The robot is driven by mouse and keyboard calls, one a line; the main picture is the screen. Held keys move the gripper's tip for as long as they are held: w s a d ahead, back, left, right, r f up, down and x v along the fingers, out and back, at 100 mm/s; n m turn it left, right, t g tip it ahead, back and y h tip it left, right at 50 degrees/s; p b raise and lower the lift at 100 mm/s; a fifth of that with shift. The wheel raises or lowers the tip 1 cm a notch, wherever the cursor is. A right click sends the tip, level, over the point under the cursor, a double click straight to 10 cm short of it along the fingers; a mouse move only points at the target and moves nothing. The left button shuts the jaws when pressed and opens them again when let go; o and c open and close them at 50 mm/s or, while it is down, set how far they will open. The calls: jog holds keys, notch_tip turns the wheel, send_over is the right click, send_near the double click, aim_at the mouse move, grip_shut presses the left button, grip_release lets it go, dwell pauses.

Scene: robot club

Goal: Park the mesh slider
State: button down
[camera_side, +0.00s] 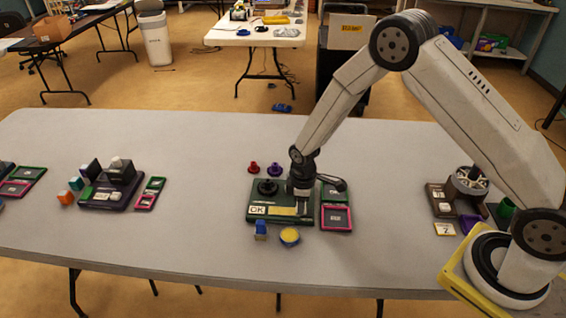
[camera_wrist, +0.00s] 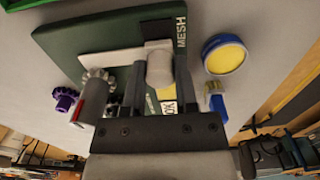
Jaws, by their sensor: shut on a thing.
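The dark green board (camera_side: 252,217) lies near the middle of the table, with an "OK" label and a yellow strip along its front. In the wrist view the board (camera_wrist: 60,38) carries the word "MESH" at its right end. A grey rounded slider knob (camera_wrist: 160,68) stands at that end of a pale strip (camera_wrist: 108,62). My gripper (camera_wrist: 159,82) is shut on the knob, one finger on each side. In the side view my gripper (camera_side: 300,188) is down at the board and hides the knob. A toothed wheel (camera_wrist: 98,78) is left of the fingers.
A yellow disc with a blue rim (camera_side: 289,236) and a blue piece (camera_side: 261,230) lie in front of the board. Red (camera_side: 253,168) and purple (camera_side: 274,170) pieces stand behind it. A pink-framed tray (camera_side: 337,218) adjoins its right side.

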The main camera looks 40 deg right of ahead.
jog(key=shift+s+d, duration=0.5)
jog(key=c, duration=0.7)
grip_release()
jog(key=shift+r, duration=0.1)
jog(key=shift+r, duration=2.85)
jog(key=shift+r, duration=0.1)
